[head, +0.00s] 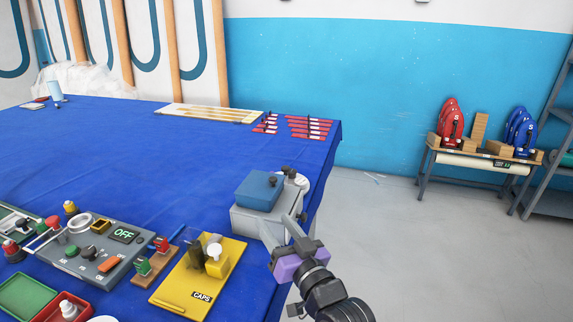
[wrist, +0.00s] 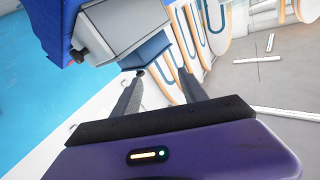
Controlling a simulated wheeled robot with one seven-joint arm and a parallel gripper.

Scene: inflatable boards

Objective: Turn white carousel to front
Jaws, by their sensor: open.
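A small white round part (head: 301,181) with dark knobs on top sits at the right table edge, partly hidden behind a blue block; it looks like the white carousel, but I cannot tell which way it faces. The blue block (head: 258,188) rests on a grey box (head: 247,222). The grey box (wrist: 122,28) and blue block (wrist: 150,48) also show in the wrist view. My gripper (head: 279,223) is purple with grey fingers. It is open and empty, close to the grey box's right side; contact cannot be told. In the wrist view its fingers (wrist: 161,74) stand apart.
A yellow CAPS board (head: 172,292), a grey panel reading OFF (head: 85,262) and a green tray (head: 28,296) crowd the near left of the blue table (head: 150,150). Red strips (head: 308,126) lie at the far corner. Floor (head: 400,240) to the right is clear.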

